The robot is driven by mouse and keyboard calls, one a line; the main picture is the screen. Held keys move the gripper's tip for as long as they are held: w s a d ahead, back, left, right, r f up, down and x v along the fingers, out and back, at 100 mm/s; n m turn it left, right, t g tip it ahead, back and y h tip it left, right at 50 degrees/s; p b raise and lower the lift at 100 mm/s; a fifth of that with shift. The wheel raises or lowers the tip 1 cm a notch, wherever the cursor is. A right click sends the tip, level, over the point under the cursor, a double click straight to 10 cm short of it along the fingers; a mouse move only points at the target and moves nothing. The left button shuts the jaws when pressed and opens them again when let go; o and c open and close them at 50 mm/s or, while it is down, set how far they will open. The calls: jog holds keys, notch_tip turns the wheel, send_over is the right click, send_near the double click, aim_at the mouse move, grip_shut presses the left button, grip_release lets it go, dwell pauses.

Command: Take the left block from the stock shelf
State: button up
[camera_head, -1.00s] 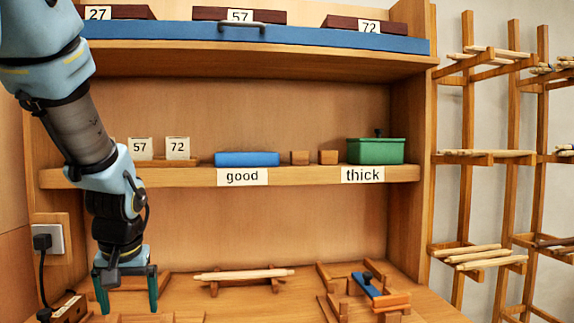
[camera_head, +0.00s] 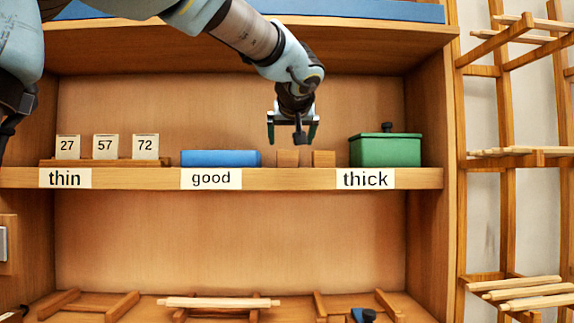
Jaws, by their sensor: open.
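Two small wooden blocks stand side by side on the stock shelf (camera_head: 270,179), between a blue block-like thing and a green box. The left block (camera_head: 288,158) is a plain brown cube, and the right block (camera_head: 324,159) is much like it, with a narrow gap between them. My gripper (camera_head: 292,136) points down with its fingers apart and empty. In the picture its fingertips are just above the left block, one finger to each side. I cannot tell how far in front of the block it is.
The blue thing (camera_head: 221,158) lies left of the blocks, and the lidded green box (camera_head: 386,150) stands to the right. Number cards (camera_head: 106,147) stand further left. The upper shelf (camera_head: 380,38) is overhead. Below, a wooden rod (camera_head: 219,303) rests on supports.

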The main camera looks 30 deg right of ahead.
aim_at(287, 154)
jog(key=p+x, duration=0.2)
jog(key=x, duration=0.3)
jog(key=shift+w+r, duration=0.1)
jog(key=p+x, duration=0.2)
jog(key=x, duration=0.2)
jog(key=shift+w+a+r+p, duration=0.2)
jog(key=shift+p, duration=0.2)
jog(key=shift+w+d+f, duration=0.25)
jog(key=shift+w+f, duration=0.15)
jog(key=shift+w, duration=0.05)
jog(key=shift+c, duration=0.4)
jog(key=c, duration=1.2)
jog(key=shift+r, duration=0.1)
jog(key=shift+c, duration=0.2)
